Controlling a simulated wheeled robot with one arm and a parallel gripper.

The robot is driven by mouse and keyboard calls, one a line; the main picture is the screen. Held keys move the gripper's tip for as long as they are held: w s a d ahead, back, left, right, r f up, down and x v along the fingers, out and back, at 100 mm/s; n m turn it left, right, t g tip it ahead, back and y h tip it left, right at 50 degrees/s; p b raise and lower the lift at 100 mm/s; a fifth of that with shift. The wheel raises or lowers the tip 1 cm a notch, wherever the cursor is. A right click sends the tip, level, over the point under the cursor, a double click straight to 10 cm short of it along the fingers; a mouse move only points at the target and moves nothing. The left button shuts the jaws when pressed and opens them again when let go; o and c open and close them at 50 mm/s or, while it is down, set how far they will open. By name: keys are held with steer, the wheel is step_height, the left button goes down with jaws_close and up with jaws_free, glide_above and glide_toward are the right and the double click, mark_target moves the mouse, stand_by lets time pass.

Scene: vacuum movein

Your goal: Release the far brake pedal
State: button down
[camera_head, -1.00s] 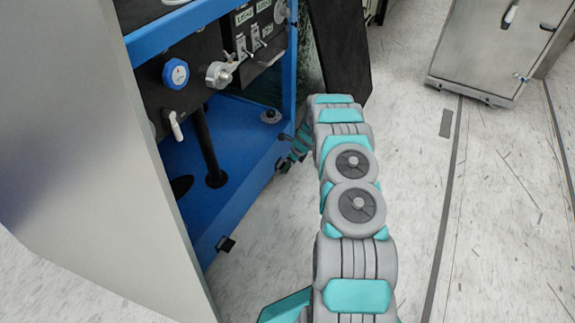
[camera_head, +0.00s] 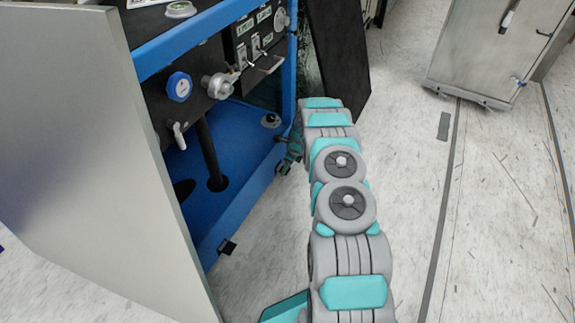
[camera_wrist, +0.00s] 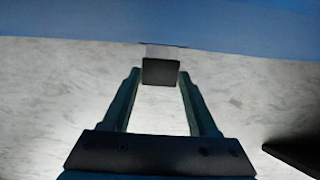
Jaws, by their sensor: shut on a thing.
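The far brake pedal (camera_wrist: 161,72) is a small black plate on a pale bracket. It sticks out from the blue frame's lower edge in the wrist view. My gripper (camera_wrist: 158,80) has one finger on each side of it and is shut on it. In the head view my gripper (camera_head: 289,153) is low at the far corner of the blue frame, partly hidden by my arm. The pedal's plate cannot be made out there. The near brake pedal (camera_head: 227,247), small and black, sticks out lower on the same side of the frame.
The blue-framed machine (camera_head: 232,212) carries a blue knob (camera_head: 179,87) and a switch panel (camera_head: 258,40). A large grey panel (camera_head: 75,140) stands at left. A dark board (camera_head: 338,50) stands behind my arm. A metal cabinet (camera_head: 485,50) is at the back right. The floor at right is clear.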

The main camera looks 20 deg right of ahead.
steer(key=shift+w+a+r+g+h+p, duration=0.2)
steer(key=shift+a+r+g+h+p, duration=0.15)
steer(key=shift+r+g, duration=0.1)
steer(key=shift+w+a+r+g+h+p, duration=0.1)
steer(key=shift+w+r+g+h+p, duration=0.2)
steer(key=shift+r+g+h, duration=0.2)
steer(key=shift+s, duration=0.1)
steer(key=shift+r+g+h, duration=0.35)
steer(key=shift+g+h, duration=0.1)
steer(key=shift+g, duration=0.1)
steer(key=shift+c, duration=2.2)
jaws_free()
steer(key=shift+a, duration=0.1)
steer(key=shift+o, duration=1.4)
